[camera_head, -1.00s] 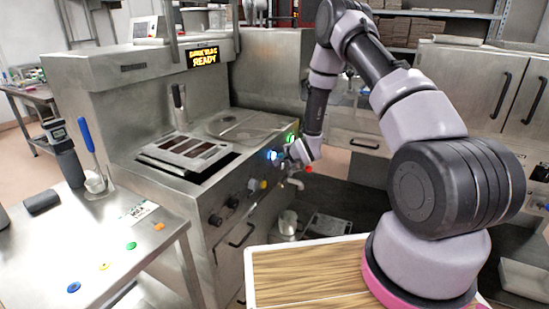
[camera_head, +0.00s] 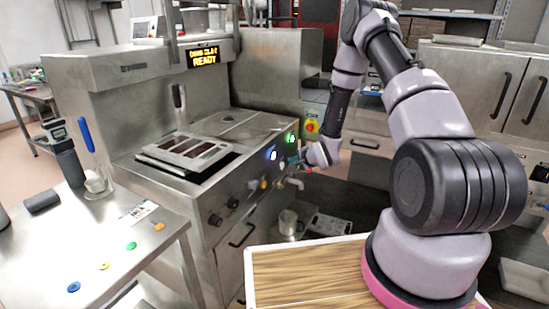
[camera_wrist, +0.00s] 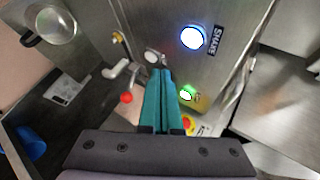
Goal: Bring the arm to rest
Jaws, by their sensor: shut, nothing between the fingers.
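My arm reaches from its base at the right over to the front panel of the steel machine (camera_head: 262,200). My gripper (camera_wrist: 161,72) shows in the wrist view with its two teal fingers together and nothing between them. In the head view the gripper (camera_head: 302,160) is small and partly hidden by my own wrist. It is in front of the panel, near the blue-lit button (camera_head: 272,155) and the green-lit button (camera_head: 292,138). In the wrist view the blue-lit button (camera_wrist: 193,37) is labelled and sits right of the fingertips. I cannot tell whether the fingertips touch the panel.
A spout tap (camera_head: 296,183) juts from the panel below my gripper, with a metal cup (camera_head: 288,222) beneath it. A red and yellow emergency stop (camera_head: 311,126) is close by. A steel side table (camera_head: 150,245) stands at the left. Cabinets (camera_head: 480,90) stand behind my arm.

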